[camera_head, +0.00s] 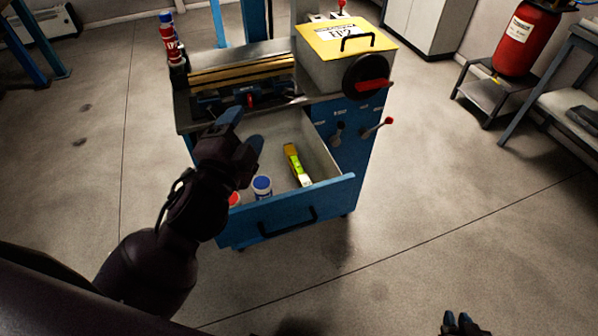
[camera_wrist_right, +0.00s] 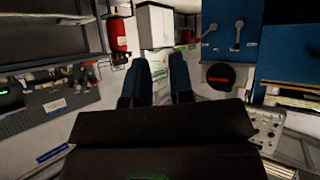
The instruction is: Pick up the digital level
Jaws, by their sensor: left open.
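A yellow-green bar (camera_head: 297,165), which looks like the digital level, lies in the open blue drawer (camera_head: 290,207) of the machine, toward the drawer's right side. My left gripper (camera_head: 243,130) is open and empty, above the drawer's left part, to the left of the level and apart from it. My right gripper (camera_head: 460,322) is low at the bottom right, far from the drawer. In the right wrist view its two fingers (camera_wrist_right: 160,80) stand apart with nothing between them. The level cannot be made out in that view.
A blue-lidded jar (camera_head: 262,187) and a red-topped item (camera_head: 234,199), partly hidden by my left arm, are also in the drawer. Red and blue cans (camera_head: 168,40) stand on the machine's left end. Control levers (camera_head: 376,127) stick out at right. A fire extinguisher (camera_head: 524,40) stands back right.

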